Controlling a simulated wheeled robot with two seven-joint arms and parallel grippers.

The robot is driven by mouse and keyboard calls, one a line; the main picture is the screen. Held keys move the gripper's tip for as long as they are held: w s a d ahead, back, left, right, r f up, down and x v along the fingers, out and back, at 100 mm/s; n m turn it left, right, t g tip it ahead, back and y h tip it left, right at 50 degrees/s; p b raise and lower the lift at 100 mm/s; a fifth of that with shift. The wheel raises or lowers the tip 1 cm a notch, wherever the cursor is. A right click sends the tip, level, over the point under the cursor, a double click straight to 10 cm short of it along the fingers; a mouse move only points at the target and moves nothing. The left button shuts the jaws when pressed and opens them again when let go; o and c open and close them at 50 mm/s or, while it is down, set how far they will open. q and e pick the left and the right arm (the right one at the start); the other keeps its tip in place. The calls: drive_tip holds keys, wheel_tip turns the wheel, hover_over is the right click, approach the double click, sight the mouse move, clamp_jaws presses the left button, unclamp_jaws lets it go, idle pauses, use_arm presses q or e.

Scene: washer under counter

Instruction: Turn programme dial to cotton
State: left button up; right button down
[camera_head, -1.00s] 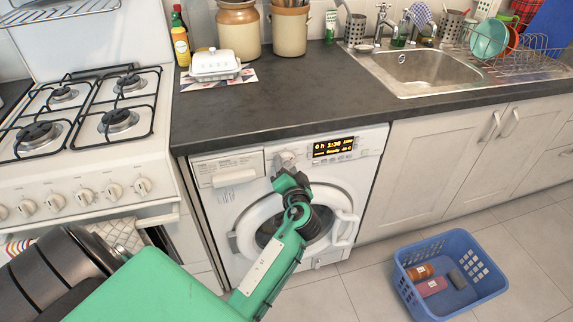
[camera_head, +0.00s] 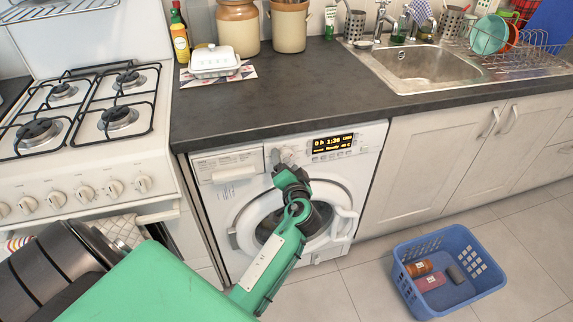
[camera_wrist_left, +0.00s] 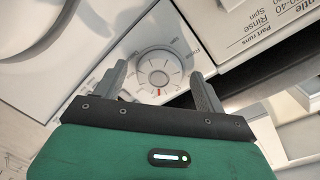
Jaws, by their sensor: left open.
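The washing machine (camera_head: 230,215) stands under the counter. Its programme dial shows in the left wrist view (camera_wrist_left: 158,72) as a round white knob with a small red mark, inside a printed ring. In the head view the dial (camera_head: 287,154) is partly hidden by my left gripper (camera_head: 282,166). In the left wrist view my left gripper (camera_wrist_left: 159,85) is open, with one finger on each side of the dial and a gap on both sides. I cannot tell if either finger touches it. The lit display (camera_head: 332,145) is right of the dial. My right gripper is not in view.
The dark counter edge (camera_head: 290,128) runs just above the washer panel. The white cooker (camera_head: 85,140) stands to the left. A blue basket (camera_head: 470,290) with several items sits on the floor at the right.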

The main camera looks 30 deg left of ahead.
use_arm(q)
drive_tip(key=shift+s+d, duration=0.35)
drive_tip(key=b+v, duration=0.1)
drive_tip(key=v, duration=1.2)
drive_tip(key=shift+b, duration=0.3)
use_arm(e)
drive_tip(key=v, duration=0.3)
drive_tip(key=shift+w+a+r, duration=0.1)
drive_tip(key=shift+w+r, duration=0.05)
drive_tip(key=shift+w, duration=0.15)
use_arm(q)
drive_tip(key=shift+a, duration=0.1)
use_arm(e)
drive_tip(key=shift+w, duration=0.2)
